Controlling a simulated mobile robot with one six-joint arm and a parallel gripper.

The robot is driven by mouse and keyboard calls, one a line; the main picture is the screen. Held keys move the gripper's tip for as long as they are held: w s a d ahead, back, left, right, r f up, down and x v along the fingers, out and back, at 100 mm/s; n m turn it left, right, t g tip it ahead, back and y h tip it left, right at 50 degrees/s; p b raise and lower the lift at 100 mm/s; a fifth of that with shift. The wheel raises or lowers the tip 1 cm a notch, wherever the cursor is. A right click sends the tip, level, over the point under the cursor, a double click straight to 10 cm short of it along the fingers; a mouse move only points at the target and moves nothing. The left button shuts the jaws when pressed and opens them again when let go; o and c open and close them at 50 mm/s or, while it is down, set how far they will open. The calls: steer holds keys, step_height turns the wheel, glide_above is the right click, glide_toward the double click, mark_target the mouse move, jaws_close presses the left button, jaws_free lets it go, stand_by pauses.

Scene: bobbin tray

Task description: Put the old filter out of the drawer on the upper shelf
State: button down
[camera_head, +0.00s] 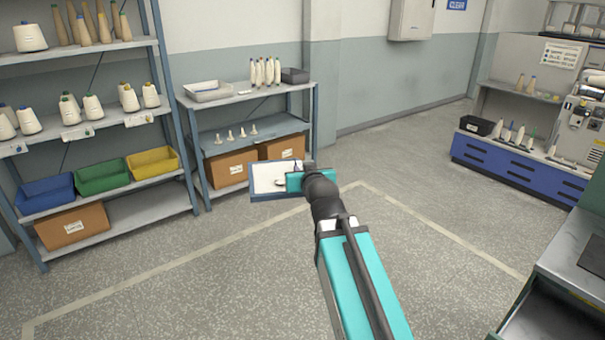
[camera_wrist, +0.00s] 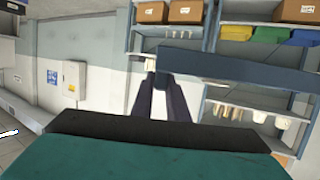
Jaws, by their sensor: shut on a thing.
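My gripper (camera_head: 281,183) is shut on a flat white panel with a blue frame (camera_head: 262,179), which looks like the old filter. It holds the filter in the air over the floor, in front of the small shelf unit. In the wrist view, my dark fingers (camera_wrist: 161,82) meet the blue-grey frame edge of the filter (camera_wrist: 235,69); its face is hidden there. The small unit's upper shelf (camera_head: 232,97) is behind and above the filter. A cabinet with what looks like an open drawer (camera_head: 545,318) is at the lower right.
The upper shelf carries a white tray (camera_head: 208,92), several white bobbins (camera_head: 264,72) and a dark box (camera_head: 294,75). Cardboard boxes (camera_head: 230,167) stand on its lower level. A taller bobbin rack (camera_head: 170,95) is at the left. The floor in the middle is clear.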

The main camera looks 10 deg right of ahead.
step_height(320, 180, up, 11)
steer(key=p, duration=0.9)
steer(key=shift+s+a+f, duration=0.1)
steer(key=shift+a+f, duration=0.05)
